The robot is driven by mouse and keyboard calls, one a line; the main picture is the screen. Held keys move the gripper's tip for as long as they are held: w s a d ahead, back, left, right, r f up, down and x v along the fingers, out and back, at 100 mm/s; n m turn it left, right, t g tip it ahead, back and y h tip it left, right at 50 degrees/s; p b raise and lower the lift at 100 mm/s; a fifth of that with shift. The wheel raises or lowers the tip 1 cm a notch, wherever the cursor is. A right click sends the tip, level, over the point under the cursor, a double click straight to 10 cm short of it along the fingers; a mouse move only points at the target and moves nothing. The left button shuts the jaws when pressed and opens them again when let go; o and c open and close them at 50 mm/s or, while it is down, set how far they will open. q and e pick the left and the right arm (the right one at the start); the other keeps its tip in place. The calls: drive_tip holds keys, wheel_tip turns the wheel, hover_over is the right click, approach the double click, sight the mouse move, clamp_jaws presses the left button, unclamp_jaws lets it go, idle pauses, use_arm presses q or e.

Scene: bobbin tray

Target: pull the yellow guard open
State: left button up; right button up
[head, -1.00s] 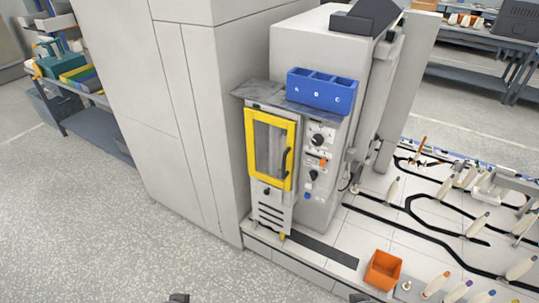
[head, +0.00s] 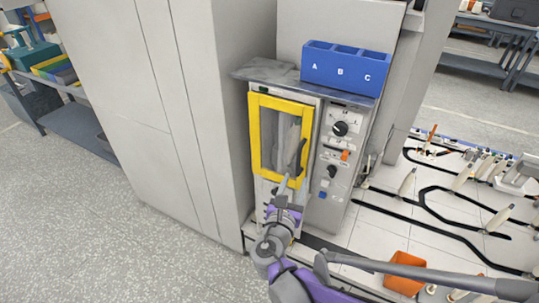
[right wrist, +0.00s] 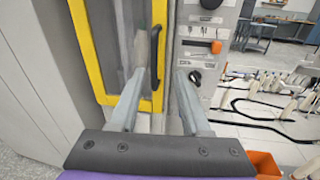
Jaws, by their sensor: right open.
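The yellow guard (head: 256,140) is a framed clear door on the front of the grey machine. It looks closed. Its dark upright handle (head: 302,155) is on the right side of the frame. My right gripper (head: 285,183) is open in front of the guard's lower part, below and left of the handle in the head view. In the right wrist view, the handle (right wrist: 155,55) shows between the two spread fingers (right wrist: 160,75). The fingers are not closed on it, and I cannot tell how far ahead it is. My left gripper is not in view.
A control panel with knobs (head: 340,128) is right of the guard. A blue bin marked A, B, C (head: 345,66) stands on the ledge above. An orange bin (head: 404,273) sits lower right, partly behind my arm. A tall grey cabinet (head: 175,110) stands left; open floor lies before it.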

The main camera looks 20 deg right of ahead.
sight(299, 158)
drive_tip(key=shift+n+t, duration=0.3)
drive_tip(key=shift+n, duration=0.2)
drive_tip(key=x, duration=1)
drive_tip(key=shift+w+r, duration=0.2)
drive_tip(key=shift+w, duration=0.35)
drive_tip(key=shift+c, duration=0.3)
clamp_jaws()
